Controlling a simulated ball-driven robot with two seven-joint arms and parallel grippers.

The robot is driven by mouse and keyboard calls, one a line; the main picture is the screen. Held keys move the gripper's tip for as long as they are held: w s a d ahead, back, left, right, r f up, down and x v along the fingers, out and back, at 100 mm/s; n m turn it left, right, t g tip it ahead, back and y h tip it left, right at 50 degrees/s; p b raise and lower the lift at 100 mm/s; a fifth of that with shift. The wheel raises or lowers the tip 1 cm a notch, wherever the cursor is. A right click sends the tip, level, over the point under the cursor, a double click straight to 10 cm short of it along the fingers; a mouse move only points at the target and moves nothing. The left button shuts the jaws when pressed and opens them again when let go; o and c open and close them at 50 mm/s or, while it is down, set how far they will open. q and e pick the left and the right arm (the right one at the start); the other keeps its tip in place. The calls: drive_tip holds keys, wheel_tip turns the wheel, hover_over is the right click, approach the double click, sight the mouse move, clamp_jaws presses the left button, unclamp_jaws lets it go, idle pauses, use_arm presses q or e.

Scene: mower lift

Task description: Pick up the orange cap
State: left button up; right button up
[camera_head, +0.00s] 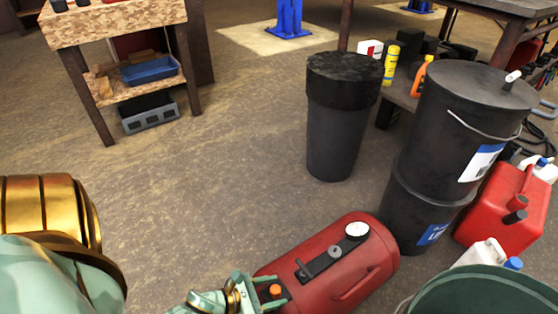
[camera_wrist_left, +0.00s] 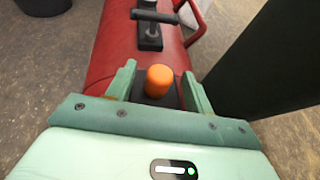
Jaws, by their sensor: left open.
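The orange cap (camera_head: 275,291) is a small cylinder at the near left end of a red tank (camera_head: 345,262) lying on the floor. In the left wrist view the orange cap (camera_wrist_left: 159,81) stands upright on a dark plate on the red tank (camera_wrist_left: 105,50). My left gripper (camera_head: 270,290) is open, with one finger on each side of the cap. In the left wrist view its fingers (camera_wrist_left: 157,85) show a gap on both sides of the cap. The cap's lower edge is partly hidden. My right gripper is not in view.
A black bin (camera_head: 335,140) and stacked black buckets (camera_head: 465,100) stand behind the tank. The floor to the left is clear up to a wooden bench (camera_head: 110,25).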

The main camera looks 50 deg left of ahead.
use_arm(q)
drive_tip(key=shift+w+d+f, duration=0.2)
drive_tip(key=shift+w+f, duration=0.05)
drive_tip(key=shift+w, duration=0.4)
drive_tip(key=c, duration=1.1)
